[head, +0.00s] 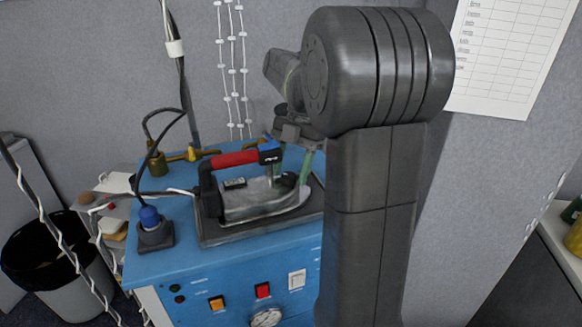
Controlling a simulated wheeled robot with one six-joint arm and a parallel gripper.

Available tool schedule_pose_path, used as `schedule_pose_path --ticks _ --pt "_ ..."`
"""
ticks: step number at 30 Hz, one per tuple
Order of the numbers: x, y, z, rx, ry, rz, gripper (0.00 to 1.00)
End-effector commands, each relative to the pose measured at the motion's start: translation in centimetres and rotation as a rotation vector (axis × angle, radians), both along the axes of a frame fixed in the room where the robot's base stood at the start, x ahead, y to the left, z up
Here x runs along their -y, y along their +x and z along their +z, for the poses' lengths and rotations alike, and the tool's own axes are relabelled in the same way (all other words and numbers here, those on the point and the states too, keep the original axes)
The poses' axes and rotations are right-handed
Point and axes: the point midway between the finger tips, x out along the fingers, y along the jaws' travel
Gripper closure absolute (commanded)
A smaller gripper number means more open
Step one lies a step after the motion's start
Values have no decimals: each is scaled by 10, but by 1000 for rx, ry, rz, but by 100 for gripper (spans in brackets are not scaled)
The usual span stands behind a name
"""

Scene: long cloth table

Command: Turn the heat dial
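A round white dial (266,318) sits low on the front panel of the blue station (185,284), cut off by the bottom edge of the picture. Its markings are too small to read. An iron (252,203) with a red and black handle (235,159) and a blue part at the handle's front end rests on a dark plate on top of the station. My gripper (291,168) points down by the iron's front end. Its greenish fingers look apart, with nothing visible between them. My arm hides the right side of the station.
The panel also has an orange switch (216,303), a red switch (263,290) and a white switch (297,279). A blue plug (149,216) with a cable stands at the top's left. A black bin (45,250) is at far left. Grey walls enclose the back and right.

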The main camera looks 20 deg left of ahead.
Motion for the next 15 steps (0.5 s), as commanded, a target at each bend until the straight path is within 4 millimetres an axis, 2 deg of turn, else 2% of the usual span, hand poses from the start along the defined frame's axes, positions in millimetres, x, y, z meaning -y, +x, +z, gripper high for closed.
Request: schedule_pose_path --ticks 1,6,11,15 --pt "0 0 0 0 0 0 57" --pt "0 0 0 0 0 0 90" --pt "0 0 1 0 0 -22 92" --pt "1 0 1 0 1 -129 92"
